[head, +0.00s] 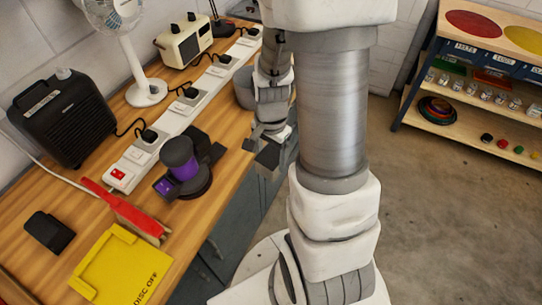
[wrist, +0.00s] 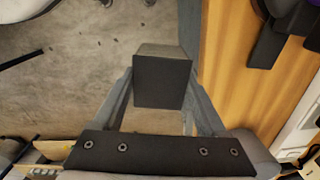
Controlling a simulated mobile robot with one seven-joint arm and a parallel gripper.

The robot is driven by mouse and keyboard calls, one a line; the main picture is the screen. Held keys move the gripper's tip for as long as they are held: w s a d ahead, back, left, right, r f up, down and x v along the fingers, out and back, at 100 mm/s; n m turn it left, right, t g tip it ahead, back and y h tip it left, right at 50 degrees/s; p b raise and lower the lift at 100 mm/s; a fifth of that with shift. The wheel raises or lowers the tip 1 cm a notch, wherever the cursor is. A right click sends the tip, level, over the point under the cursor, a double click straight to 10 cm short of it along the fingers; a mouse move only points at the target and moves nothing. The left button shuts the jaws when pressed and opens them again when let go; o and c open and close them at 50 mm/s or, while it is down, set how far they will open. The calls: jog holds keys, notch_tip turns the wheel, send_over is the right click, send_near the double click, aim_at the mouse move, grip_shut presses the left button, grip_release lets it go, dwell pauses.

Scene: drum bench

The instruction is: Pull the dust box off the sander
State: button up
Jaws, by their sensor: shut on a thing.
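The sander (head: 181,170), dark grey with purple parts, stands on the wooden bench beside the power strip. Part of it shows at the top right of the wrist view (wrist: 279,28). My gripper (head: 268,146) is just off the bench's right edge, to the right of the sander. It is shut on a dark, block-shaped box, which appears to be the dust box (wrist: 162,82), between the two fingers in the wrist view. The box is apart from the sander, with the floor and bench edge behind it. My arm partly blocks the head view.
A yellow tray marked DISC OFF (head: 121,268), a red brush (head: 122,210) and a small black block (head: 49,232) lie at the front left. A black heater (head: 62,118), fan (head: 147,92) and cream appliance (head: 184,44) stand behind. Shelves (head: 475,95) stand right; open floor lies between.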

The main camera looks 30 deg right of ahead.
aim_at(272, 156)
jog(key=shift+r+p, duration=1.25)
jog(key=shift+r, duration=0.45)
jog(key=shift+d, duration=0.15)
